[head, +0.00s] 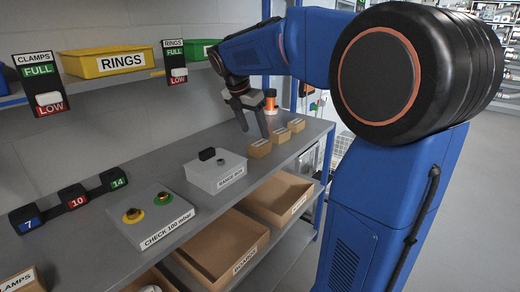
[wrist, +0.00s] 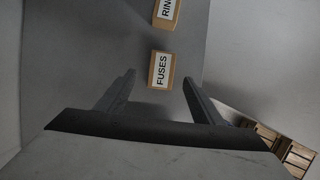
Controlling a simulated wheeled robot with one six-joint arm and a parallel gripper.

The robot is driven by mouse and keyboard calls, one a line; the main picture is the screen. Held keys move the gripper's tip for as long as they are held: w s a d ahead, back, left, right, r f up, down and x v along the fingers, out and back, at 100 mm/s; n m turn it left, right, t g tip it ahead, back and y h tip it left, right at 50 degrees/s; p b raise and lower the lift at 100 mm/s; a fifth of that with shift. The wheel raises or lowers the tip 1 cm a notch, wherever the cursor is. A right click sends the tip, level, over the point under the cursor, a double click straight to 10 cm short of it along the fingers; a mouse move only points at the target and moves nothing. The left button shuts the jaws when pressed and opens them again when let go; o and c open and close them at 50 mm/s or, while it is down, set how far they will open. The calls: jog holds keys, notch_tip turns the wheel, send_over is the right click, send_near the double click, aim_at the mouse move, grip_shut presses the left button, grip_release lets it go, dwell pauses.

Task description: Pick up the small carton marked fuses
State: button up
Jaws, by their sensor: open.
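The small tan carton marked FUSES (wrist: 162,70) lies on the grey bench top in the wrist view, with its white label facing up and its lettering sideways. My gripper (wrist: 158,80) is open and empty, its two fingers spread either side of the carton's line. The carton appears just beyond the fingertips, with no contact visible. In the head view my gripper (head: 253,134) hangs fingers down over the bench, close to several small cartons (head: 281,135). Their labels are too small to read there, so I cannot tell which one is the fuses carton.
The range box (head: 215,175) sits nearer on the bench (head: 165,170). A yellow RINGS bin (head: 105,62) is on the upper shelf.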

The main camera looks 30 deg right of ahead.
aim_at(260, 143)
jog(key=shift+x, duration=3.8)
jog(key=shift+s, duration=0.15)
jog(key=c, duration=1.2)
